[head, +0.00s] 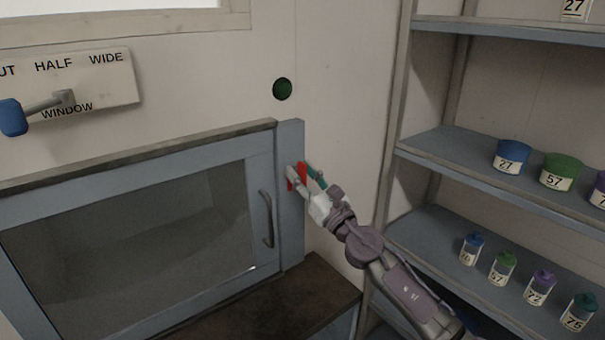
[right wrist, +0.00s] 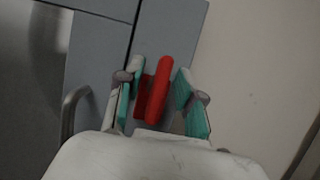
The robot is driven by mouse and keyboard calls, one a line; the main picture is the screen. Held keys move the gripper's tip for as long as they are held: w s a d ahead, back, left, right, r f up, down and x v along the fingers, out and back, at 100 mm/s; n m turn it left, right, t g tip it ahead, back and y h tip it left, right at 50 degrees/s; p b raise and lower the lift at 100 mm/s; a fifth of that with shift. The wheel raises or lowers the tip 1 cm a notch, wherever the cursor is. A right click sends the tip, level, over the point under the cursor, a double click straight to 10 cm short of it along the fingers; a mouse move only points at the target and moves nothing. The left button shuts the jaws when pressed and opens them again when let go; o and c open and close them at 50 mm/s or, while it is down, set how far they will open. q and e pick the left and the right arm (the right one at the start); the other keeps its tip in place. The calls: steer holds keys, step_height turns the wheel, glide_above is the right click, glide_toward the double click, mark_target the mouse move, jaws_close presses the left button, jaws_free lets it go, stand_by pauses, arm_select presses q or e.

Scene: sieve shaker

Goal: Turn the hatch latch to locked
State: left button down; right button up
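The hatch (head: 262,170) is a blue-grey framed door with a dark pane, and it looks closed against the blue-grey post (head: 291,232) on its right. The red latch (head: 301,176) is on the upper part of this post, partly hidden by my fingers. In the right wrist view the red latch (right wrist: 161,88) is a long bar, nearly upright and slightly tilted. My right gripper (head: 306,178) is at the latch, with its teal-padded fingers on either side of it. In the wrist view the fingers stand apart, with a clear gap on the bar's right. My left gripper is out of view.
A grey curved door handle (head: 266,218) is left of the post. A brown-topped counter (head: 305,290) lies below. Shelves (head: 450,150) with labelled pots and jars stand on the right. A window lever with a blue knob (head: 12,118) is at upper left.

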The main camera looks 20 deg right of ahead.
jaws_close()
